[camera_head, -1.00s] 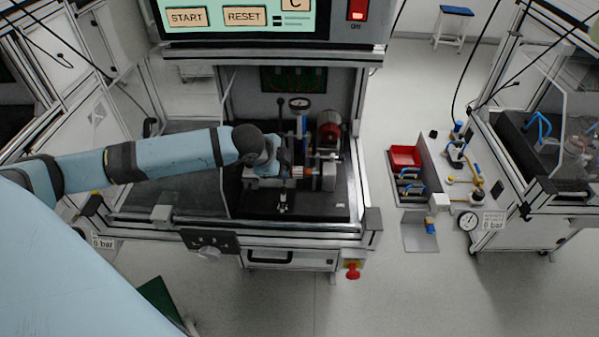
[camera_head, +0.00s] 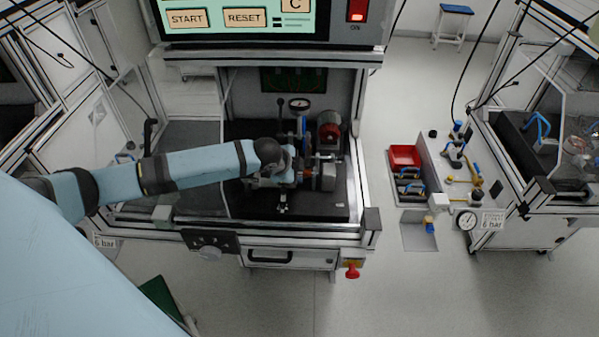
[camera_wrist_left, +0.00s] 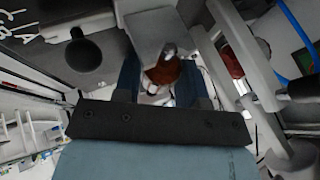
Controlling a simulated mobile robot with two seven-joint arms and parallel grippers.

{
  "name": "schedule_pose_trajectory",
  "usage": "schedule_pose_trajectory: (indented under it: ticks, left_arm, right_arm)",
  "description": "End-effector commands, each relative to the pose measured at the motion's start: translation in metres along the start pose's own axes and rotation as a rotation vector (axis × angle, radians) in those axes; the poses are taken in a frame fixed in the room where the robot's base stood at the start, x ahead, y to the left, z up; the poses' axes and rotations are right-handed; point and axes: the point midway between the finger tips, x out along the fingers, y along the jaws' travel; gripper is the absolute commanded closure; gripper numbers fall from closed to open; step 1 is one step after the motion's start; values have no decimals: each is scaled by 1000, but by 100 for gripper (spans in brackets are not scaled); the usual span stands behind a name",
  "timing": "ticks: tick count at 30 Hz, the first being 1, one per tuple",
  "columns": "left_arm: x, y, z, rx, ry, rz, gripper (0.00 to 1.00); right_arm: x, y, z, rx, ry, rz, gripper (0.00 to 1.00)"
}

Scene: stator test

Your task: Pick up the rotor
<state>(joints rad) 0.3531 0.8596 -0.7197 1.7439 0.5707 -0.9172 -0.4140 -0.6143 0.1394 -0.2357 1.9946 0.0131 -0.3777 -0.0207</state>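The rotor (camera_wrist_left: 163,72), with copper-coloured windings and a pale shaft, is between the two blue fingers of my left gripper (camera_wrist_left: 158,82) in the left wrist view. The fingers stand apart on either side of it, and a narrow gap shows on the left. In the head view my left gripper (camera_head: 298,176) is low inside the test station, and only a small reddish part of the rotor (camera_head: 307,174) shows beside it. A grey block (camera_head: 327,177) is just to the right. My right gripper is not in view.
A red and grey motor-like unit (camera_head: 329,130) and a gauge (camera_head: 299,104) stand behind my left gripper. The station's front rail (camera_head: 290,227) runs in front. A red bin (camera_head: 404,156) and fittings are outside, to the right.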

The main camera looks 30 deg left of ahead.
Motion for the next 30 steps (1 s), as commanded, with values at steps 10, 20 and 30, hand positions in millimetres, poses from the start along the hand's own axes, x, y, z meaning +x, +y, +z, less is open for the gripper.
schedule_pose_trajectory:
  ticks: [10, 20, 30]
  left_arm:
    - [-2, -1, -1, 0, 1, 0, 94]
    - [-34, -20, -14, 0, 3, -4, 94]
    - [-104, -61, -44, 0, 3, -5, 94]
  right_arm:
    - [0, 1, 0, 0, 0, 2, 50]
    - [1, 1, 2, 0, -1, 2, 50]
    - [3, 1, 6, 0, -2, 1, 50]
